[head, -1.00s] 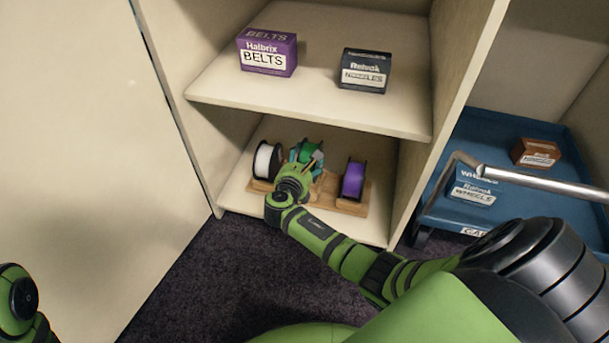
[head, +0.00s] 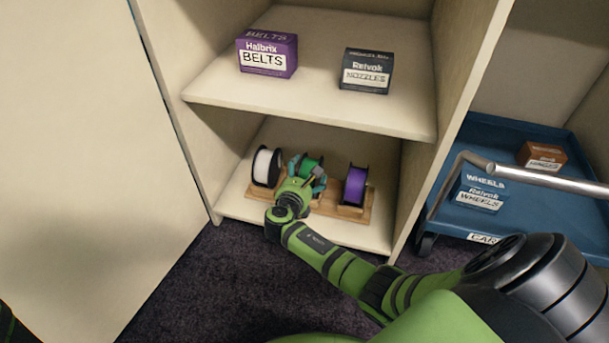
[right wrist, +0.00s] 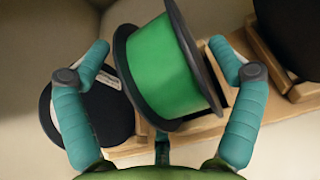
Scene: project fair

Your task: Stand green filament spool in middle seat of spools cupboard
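The green filament spool (head: 311,165) stands in the middle of a wooden rack (head: 326,208) on the lower shelf of the spools cupboard (head: 310,110). It is between a white spool (head: 263,165) and a purple spool (head: 355,185). My right gripper (head: 307,171) is at the green spool, partly hiding it and the middle seat. In the right wrist view the teal fingers are spread either side of the green spool (right wrist: 165,65), with gaps between them and its flanges. The spool looks slightly turned there; its full seating is hidden. My left gripper is out of view.
On the upper shelf stand a purple belts box (head: 267,54) and a dark nozzles box (head: 366,71). A blue cart (head: 460,225) with boxes and a metal handle is right of the cupboard, near my right arm. Dark carpet in front is clear.

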